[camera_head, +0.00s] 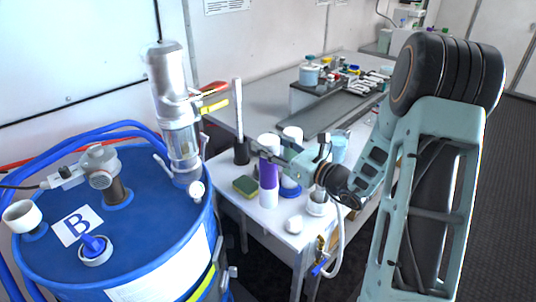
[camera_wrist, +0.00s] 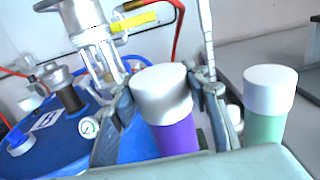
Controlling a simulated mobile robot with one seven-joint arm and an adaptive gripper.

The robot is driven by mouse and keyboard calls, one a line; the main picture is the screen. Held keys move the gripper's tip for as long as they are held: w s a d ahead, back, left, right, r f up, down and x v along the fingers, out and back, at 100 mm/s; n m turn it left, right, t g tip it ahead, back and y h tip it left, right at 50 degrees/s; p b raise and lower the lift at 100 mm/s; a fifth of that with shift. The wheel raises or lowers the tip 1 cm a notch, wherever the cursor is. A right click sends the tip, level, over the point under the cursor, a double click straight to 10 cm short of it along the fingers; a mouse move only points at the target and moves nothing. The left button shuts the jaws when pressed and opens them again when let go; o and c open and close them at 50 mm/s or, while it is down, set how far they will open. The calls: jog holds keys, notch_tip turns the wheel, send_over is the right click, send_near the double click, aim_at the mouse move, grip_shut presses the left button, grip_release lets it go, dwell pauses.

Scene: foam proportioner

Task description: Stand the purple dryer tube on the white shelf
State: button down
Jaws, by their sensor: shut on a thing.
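The purple dryer tube (camera_head: 268,175) has a white cap and a white lower part and is upright in the head view. My gripper (camera_head: 272,152) is shut on it near its upper end, reaching in from the right. In the wrist view the tube's white cap and purple body (camera_wrist: 177,138) sit between the two fingers (camera_wrist: 165,98). The white shelf (camera_head: 265,222) is below the tube. The tube's lower end appears at or just above its surface; I cannot tell whether it touches.
A blue drum (camera_head: 150,235) with metal fittings stands close on the left. A green-and-yellow sponge (camera_head: 245,186), a dark holder (camera_head: 242,152) and a white round piece (camera_head: 294,224) are on the shelf. A white-capped green tube (camera_wrist: 268,105) stands right of my gripper in the wrist view.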

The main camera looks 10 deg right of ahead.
jog(key=shift+w+f, duration=0.85)
jog(key=shift+f, duration=0.1)
jog(key=shift+f+p, duration=0.3)
jog(key=shift+f, duration=1.15)
jog(key=shift+f, duration=0.2)
jog(key=c, duration=1.1)
grip_release()
jog(key=shift+r, duration=0.1)
jog(key=shift+s+d, duration=0.15)
jog(key=shift+d, duration=0.05)
jog(key=b+v, duration=0.1)
jog(key=v, duration=1)
jog(key=shift+s+d+b, duration=0.15)
jog(key=shift+s+b, duration=0.15)
jog(key=shift+b, duration=0.1)
